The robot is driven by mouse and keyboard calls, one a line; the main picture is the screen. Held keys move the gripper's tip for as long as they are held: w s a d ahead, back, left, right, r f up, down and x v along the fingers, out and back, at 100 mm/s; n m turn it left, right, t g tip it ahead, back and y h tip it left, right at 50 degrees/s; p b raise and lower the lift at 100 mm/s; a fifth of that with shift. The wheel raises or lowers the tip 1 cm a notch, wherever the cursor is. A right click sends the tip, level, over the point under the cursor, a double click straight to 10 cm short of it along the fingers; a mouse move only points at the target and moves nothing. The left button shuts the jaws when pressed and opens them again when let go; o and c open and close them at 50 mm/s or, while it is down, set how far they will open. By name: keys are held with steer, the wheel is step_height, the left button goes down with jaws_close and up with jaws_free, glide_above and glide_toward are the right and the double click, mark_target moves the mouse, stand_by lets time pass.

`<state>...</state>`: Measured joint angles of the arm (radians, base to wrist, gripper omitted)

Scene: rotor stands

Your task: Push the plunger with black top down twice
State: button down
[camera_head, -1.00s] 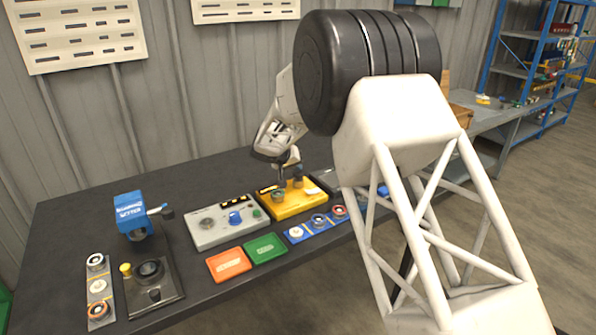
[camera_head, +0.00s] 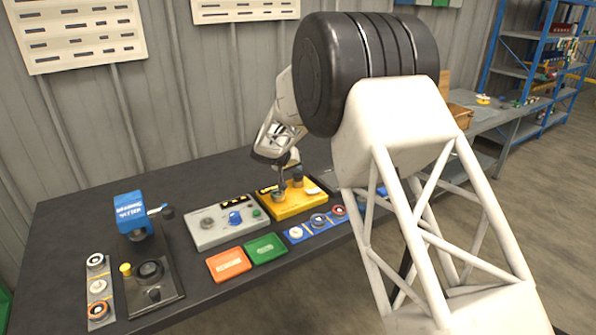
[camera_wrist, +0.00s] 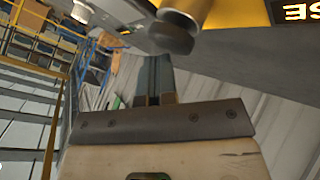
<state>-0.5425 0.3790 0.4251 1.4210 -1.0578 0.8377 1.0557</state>
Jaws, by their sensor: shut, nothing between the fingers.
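The yellow station (camera_head: 294,206) stands on the dark bench, right of the grey box. A plunger with a black top (camera_head: 298,172) rises from its back part. In the wrist view the black top (camera_wrist: 163,38) and its metallic stem show at the top, just beyond the fingertips. My gripper (camera_head: 281,188) is shut and empty, pointing down over the left part of the station, close to a round grey cup-like part (camera_head: 278,196). In the wrist view my fingers (camera_wrist: 153,62) appear apart from the black top, though the exact gap is hard to judge.
A grey control box (camera_head: 215,225) with a blue knob stands to the left. Orange (camera_head: 228,265) and green (camera_head: 265,248) plates lie in front, with a blue strip of rings (camera_head: 318,222) beside them. A blue press (camera_head: 131,208) stands at far left. My arm covers the right side.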

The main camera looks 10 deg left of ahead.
steer(key=shift+r, duration=1.55)
steer(key=shift+r, duration=0.1)
steer(key=shift+r, duration=2.45)
steer(key=shift+r, duration=0.1)
stand_by(0.6)
step_height(320, 180, up, 4)
steer(key=shift+f, duration=0.2)
steer(key=shift+f, duration=0.2)
stand_by(0.5)
steer(key=shift+f, duration=4.25)
